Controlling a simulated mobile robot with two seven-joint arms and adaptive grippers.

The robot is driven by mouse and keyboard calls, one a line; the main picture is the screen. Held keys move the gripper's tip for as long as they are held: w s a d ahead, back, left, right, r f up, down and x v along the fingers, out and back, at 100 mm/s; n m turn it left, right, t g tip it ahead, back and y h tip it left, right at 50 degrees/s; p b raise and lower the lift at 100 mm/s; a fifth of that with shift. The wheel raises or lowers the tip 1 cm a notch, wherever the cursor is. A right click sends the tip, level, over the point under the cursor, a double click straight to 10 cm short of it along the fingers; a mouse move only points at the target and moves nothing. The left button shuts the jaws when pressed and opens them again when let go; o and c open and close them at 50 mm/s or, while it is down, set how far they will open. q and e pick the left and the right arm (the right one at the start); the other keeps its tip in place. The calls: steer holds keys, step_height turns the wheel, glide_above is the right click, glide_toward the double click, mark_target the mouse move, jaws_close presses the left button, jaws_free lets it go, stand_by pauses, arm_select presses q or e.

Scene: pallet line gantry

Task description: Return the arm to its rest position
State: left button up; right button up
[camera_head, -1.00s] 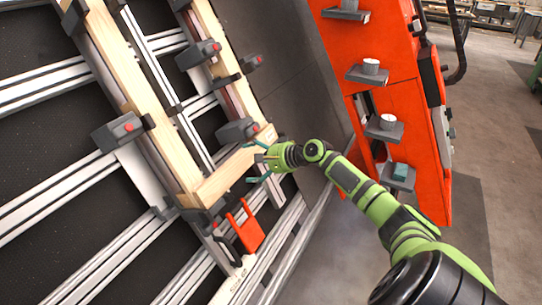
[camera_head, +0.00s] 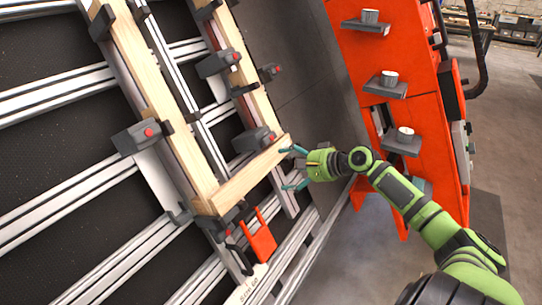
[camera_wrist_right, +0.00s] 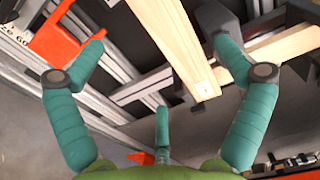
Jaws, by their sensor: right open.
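My right arm (camera_head: 420,205) is green and black and reaches in from the lower right of the head view. I cannot tell how far the fingers are from the wood. My left gripper is not in view.
Grey clamps with red buttons (camera_head: 140,137) hold the frame on aluminium rails (camera_head: 75,185). An orange cabinet (camera_head: 350,75) with small shelves carrying white cups (camera_head: 388,78) stands to the right. Grey floor lies between.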

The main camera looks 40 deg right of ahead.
steer(key=s+d+f+g+h+p, duration=0.1)
steer(key=s+d+f+h, duration=0.15)
steer(key=f, duration=0.55)
steer(key=s+d+f+g+h+p, duration=0.1)
steer(key=s+f+g+p, duration=0.15)
steer(key=f, duration=0.65)
steer(key=s+a+f+n+g+h+p, duration=0.1)
steer(key=s+a+f+n+g+p, duration=0.2)
steer(key=s+f, duration=1.1)
steer(key=s+a+f+n+g+p, duration=0.25)
steer(key=s+a+f+n, duration=0.45)
steer(key=s+a+f, duration=0.5)
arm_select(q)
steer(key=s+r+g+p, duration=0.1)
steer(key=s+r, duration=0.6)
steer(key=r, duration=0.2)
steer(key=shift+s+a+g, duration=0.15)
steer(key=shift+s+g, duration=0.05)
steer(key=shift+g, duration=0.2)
arm_select(e)
steer(key=s+a+f+n+g+y, duration=0.1)
steer(key=s+a+f+n+g, duration=0.1)
steer(key=s+a+n, duration=0.5)
steer(key=s+a, duration=0.6)
steer(key=a, duration=0.3)
steer(key=shift+f, duration=0.3)
steer(key=shift+s+d, duration=0.1)
